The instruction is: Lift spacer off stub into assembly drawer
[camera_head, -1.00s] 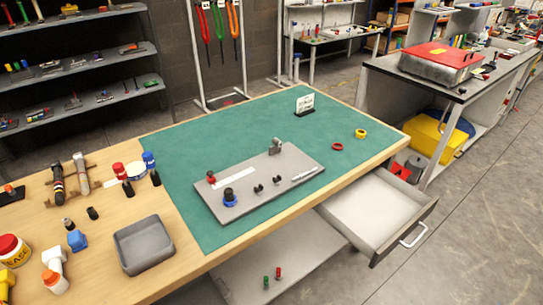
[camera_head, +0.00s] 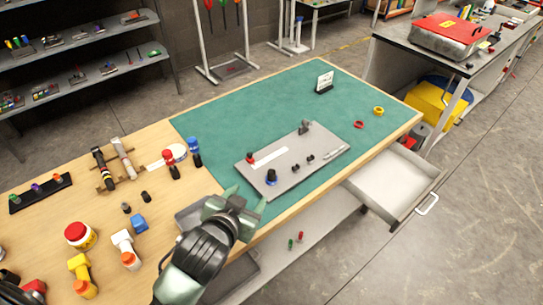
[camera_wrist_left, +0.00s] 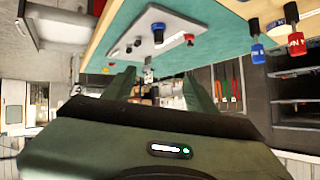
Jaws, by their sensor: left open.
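A blue ring-shaped part with a dark top (camera_head: 271,177), likely the spacer on its stub, stands near the front left of the grey plate (camera_head: 310,166). It also shows in the left wrist view (camera_wrist_left: 158,32). A red-topped post (camera_head: 250,158) stands behind it. The drawer (camera_head: 392,183) at the bench's front right is pulled open and looks empty. My left gripper (camera_head: 247,198) is open and empty, left of and nearer than the plate, over the bench's front edge. Its two fingers (camera_wrist_left: 158,88) stand apart in the wrist view. My right gripper is not in view.
A grey tray (camera_head: 187,219) is partly hidden behind my left gripper. Small dark pegs (camera_head: 309,158) and an upright bracket (camera_head: 305,127) stand on the plate. A red ring (camera_head: 359,125) and a yellow ring (camera_head: 378,111) lie on the green mat (camera_head: 235,130). Bottles and tools crowd the bench's left.

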